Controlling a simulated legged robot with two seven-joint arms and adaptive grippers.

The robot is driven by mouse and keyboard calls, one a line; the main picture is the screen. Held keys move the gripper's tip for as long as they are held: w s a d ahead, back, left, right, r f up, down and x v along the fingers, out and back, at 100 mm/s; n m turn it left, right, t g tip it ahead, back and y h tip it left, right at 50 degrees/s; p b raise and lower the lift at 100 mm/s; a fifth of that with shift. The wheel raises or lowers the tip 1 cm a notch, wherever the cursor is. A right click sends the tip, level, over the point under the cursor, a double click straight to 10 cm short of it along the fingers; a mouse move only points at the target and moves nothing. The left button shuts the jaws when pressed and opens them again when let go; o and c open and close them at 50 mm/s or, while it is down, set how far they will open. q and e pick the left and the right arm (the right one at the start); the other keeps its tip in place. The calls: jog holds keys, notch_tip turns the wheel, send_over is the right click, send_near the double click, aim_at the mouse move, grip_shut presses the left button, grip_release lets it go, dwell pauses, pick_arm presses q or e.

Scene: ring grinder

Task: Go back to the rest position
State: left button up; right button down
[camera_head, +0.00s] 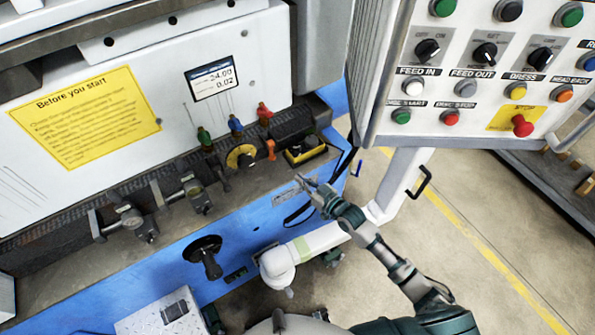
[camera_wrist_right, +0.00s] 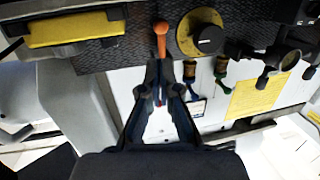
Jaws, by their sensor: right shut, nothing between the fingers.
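My right gripper (camera_head: 303,183) reaches in from the lower right in the head view. Its fingers are shut and empty, in front of the blue machine base (camera_head: 255,210). In the right wrist view the gripper (camera_wrist_right: 162,66) has its fingertips together, just below an orange lever (camera_wrist_right: 160,38) in the picture. That lever also shows in the head view (camera_head: 271,150), up and left of the gripper. I cannot tell the exact gap between them; the gripper seems apart from it. My left gripper is not in view.
The control panel (camera_head: 470,85) with buttons and knobs hangs at upper right. A yellow dial (camera_head: 241,157), a yellow-topped box (camera_head: 305,152) and a black handwheel (camera_head: 203,251) are on the machine. Open floor (camera_head: 450,260) lies right.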

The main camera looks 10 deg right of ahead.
jog(key=s+d+f+m+g+h, duration=0.1)
jog(key=s+f+g+h, duration=0.15)
jog(key=s+f, duration=0.45)
jog(key=s+f+g+h, duration=0.2)
jog(key=s+f+g, duration=0.1)
jog(key=s, duration=0.7)
jog(key=s+d+f+m+g+h, duration=0.1)
jog(key=s+d+m+g+h, duration=0.15)
jog(key=s, duration=0.55)
jog(key=s+d+f+m+g+h, duration=0.1)
jog(key=s+d+f+g, duration=0.2)
jog(key=s, duration=0.5)
notch_tip(320, 180, down, 23)
jog(key=g, duration=0.1)
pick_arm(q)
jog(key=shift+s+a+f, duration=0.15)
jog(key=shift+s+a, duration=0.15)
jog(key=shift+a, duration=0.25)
pick_arm(e)
jog(key=s+d+f, duration=0.2)
jog(key=s+f, duration=0.7)
jog(key=s+d+f+g, duration=0.1)
jog(key=s+f, duration=0.7)
jog(key=s, duration=0.2)
jog(key=shift+d+f+n+h, duration=0.3)
jog(key=shift+d+f+n, duration=0.1)
jog(key=shift+n, duration=0.05)
